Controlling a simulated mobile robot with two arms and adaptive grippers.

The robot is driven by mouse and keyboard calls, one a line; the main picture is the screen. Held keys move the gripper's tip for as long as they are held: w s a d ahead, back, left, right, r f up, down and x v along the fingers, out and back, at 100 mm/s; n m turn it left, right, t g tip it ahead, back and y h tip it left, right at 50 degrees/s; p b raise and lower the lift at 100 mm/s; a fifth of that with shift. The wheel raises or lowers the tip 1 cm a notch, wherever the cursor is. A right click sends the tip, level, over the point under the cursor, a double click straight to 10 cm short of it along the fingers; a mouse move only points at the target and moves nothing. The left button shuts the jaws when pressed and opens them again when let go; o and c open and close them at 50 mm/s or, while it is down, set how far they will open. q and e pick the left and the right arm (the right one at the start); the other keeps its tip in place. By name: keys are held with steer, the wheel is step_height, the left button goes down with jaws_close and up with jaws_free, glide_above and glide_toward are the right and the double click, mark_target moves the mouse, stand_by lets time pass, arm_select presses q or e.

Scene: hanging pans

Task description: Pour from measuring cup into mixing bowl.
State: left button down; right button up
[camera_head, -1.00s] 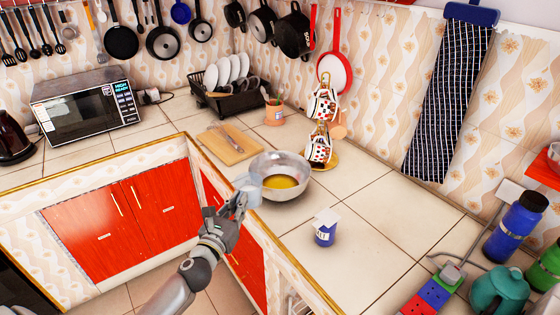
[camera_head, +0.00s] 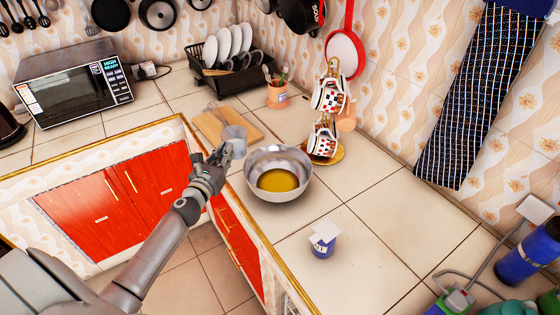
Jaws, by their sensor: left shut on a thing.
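The mixing bowl (camera_head: 293,163) is a metal bowl on the tiled counter, with yellow-brown liquid (camera_head: 278,180) in its bottom. My left gripper (camera_head: 222,157) is shut on the measuring cup (camera_head: 235,137), a small translucent grey cup. It holds the cup up beside the bowl's upper left rim, in front of the cutting board in the picture. The cup looks roughly upright. Its contents cannot be made out. My right gripper is not in view.
A wooden cutting board (camera_head: 248,124) lies behind the bowl. A blue yogurt-like tub (camera_head: 322,246) stands in front. A mug stand with patterned mugs (camera_head: 325,136) is to the right. A dish rack (camera_head: 202,77) and microwave (camera_head: 62,88) stand at the back. The counter right of the tub is clear.

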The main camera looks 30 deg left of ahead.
mark_target(239, 142)
arm_select(q)
steer(key=shift+s+d+r, duration=0.1)
steer(key=shift+s+r, duration=0.05)
steer(key=shift+s, duration=0.05)
steer(key=shift+w+d, duration=0.1)
steer(key=shift+w+d+r+m, duration=0.1)
steer(key=shift+d+r+m, duration=0.4)
steer(key=shift+m, duration=0.5)
steer(key=shift+d+m, duration=0.3)
steer(key=shift+d, duration=0.05)
steer(key=shift+w+d+r+m+p, duration=0.15)
steer(key=shift+d+r+m+p, duration=0.15)
steer(key=shift+d+m+p, duration=0.25)
steer(key=d+m, duration=0.1)
steer(key=d+m+b, duration=0.1)
steer(key=m, duration=0.1)
steer(key=d+f+m, duration=0.1)
steer(key=shift+w+f+b, duration=0.1)
steer(key=shift+w+b, duration=0.2)
steer(key=shift+d+m, duration=0.2)
steer(key=shift+m, duration=0.35)
steer(key=shift+f+m, duration=0.15)
steer(key=shift+m, duration=0.35)
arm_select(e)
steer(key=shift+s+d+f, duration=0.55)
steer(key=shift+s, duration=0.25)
